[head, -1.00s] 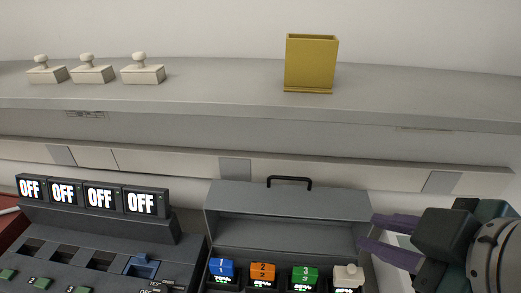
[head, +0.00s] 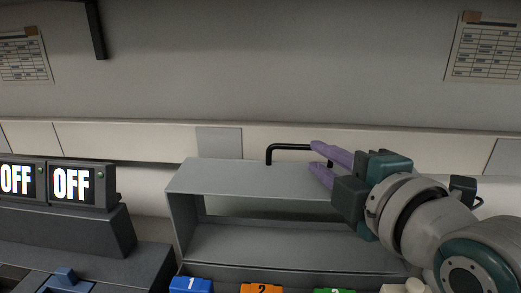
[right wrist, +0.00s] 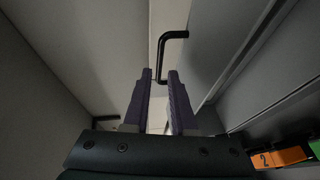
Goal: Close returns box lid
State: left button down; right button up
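The grey returns box (head: 290,245) stands in the middle of the head view. Its lid (head: 240,178) is raised open, with a black bar handle (head: 285,148) on its upper edge. My right gripper (head: 315,158) has come in from the right, its purple fingers at the right end of the handle. In the right wrist view the fingers (right wrist: 159,75) are apart, and the lower end of the handle (right wrist: 174,35) appears between or just beyond their tips. I cannot tell whether they touch it. My left gripper is out of view.
Blue (head: 190,285), orange (head: 262,288) and green (head: 333,291) numbered items sit along the box's front, at the bottom edge. A dark console with OFF displays (head: 72,184) stands to the left. A wall runs behind the lid.

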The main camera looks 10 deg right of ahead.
aim_at(303, 149)
jog(key=b+x, duration=0.1)
jog(key=x, duration=0.5)
jog(key=shift+w, duration=0.3)
grip_shut()
dwell(1.1)
